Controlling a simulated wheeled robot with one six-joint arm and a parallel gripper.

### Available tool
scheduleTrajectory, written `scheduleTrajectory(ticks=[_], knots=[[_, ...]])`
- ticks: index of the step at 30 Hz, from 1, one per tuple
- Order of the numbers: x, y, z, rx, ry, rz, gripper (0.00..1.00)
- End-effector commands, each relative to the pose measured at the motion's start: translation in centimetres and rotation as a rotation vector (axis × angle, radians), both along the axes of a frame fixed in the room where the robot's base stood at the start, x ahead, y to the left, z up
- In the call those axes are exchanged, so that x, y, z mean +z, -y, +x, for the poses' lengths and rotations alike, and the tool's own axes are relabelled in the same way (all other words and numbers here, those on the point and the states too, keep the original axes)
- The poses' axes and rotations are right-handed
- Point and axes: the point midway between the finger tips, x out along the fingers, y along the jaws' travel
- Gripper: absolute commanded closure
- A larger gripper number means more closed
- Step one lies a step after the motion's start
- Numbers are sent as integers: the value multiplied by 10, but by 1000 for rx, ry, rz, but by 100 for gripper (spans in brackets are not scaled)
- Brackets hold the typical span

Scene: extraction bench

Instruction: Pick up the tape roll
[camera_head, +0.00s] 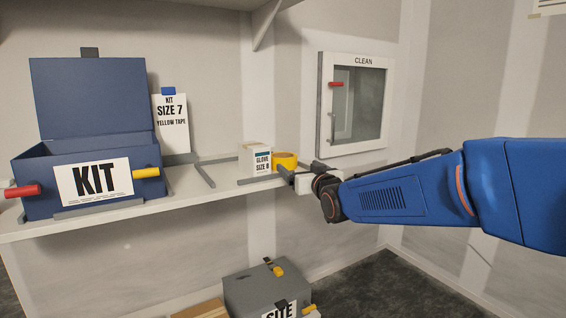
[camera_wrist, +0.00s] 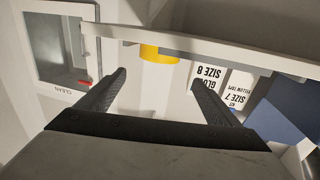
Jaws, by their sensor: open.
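The yellow tape roll (camera_head: 287,158) lies on the shelf, just right of the white glove box. In the wrist view, the tape roll (camera_wrist: 159,53) shows beyond the fingertips, between the two fingers' lines, partly cut off by a pale edge. My gripper (camera_head: 301,168) is at the shelf's right end, close to the roll and partly in front of it. In the wrist view, my gripper (camera_wrist: 158,77) has its fingers spread apart with nothing between them. I cannot tell whether a finger touches the roll.
The glove box (camera_head: 255,160) stands close left of the roll. A blue KIT box (camera_head: 45,200) with its lid up and a size card (camera_head: 172,140) stand farther left on the shelf (camera_head: 190,193). A CLEAN window (camera_head: 383,105) is behind. A grey SITE case (camera_head: 245,296) sits below.

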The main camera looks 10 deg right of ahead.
Motion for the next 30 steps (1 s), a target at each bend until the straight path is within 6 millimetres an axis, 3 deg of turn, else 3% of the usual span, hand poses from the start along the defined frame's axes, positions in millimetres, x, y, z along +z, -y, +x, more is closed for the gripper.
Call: scheduleTrajectory(ticks=[15,30], knots=[[-1,-9,76,0,-2,1,14],[-3,-12,108,-1,-2,0,14]])
